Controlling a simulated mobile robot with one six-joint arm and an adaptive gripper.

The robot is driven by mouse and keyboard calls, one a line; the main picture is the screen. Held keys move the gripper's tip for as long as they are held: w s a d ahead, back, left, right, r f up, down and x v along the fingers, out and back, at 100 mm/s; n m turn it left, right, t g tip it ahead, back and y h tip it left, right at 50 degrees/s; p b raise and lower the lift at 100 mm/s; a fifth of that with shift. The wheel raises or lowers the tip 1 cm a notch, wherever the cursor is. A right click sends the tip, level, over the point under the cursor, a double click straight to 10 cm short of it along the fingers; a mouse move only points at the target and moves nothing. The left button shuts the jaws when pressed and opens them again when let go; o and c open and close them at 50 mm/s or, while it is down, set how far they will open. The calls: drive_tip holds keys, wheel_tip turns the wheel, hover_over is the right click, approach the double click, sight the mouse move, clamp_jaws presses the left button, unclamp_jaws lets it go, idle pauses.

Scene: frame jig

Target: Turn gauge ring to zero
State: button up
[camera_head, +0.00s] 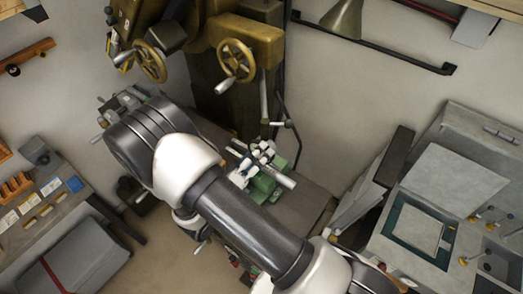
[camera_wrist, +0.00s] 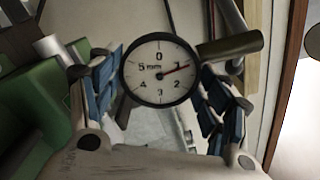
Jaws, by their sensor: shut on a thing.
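In the wrist view, a round dial gauge has a white face (camera_wrist: 160,76) with the digits 0 to 5 and a dark gauge ring (camera_wrist: 125,70) around it. The 0 is at the top of the face. The red needle (camera_wrist: 178,70) points right and slightly up, at about the 1. My gripper (camera_wrist: 161,85) has blue-padded fingers on the left and right sides of the gauge, shut on its ring.
A green block (camera_wrist: 38,115) is close to my left finger, and a dark cylindrical handle (camera_wrist: 230,45) is just right of the gauge. In the head view, a machine with brass handwheels (camera_head: 236,61) stands behind a green vise (camera_head: 268,187). A bench is at the left.

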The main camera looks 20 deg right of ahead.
drive_tip(key=m+b, duration=0.4)
drive_tip(key=m, duration=0.2)
drive_tip(key=shift+m+b, duration=3.25)
drive_tip(key=shift+m, duration=0.25)
drive_tip(key=o, duration=0.6)
drive_tip(key=shift+c, duration=0.2)
drive_tip(key=v, duration=0.7)
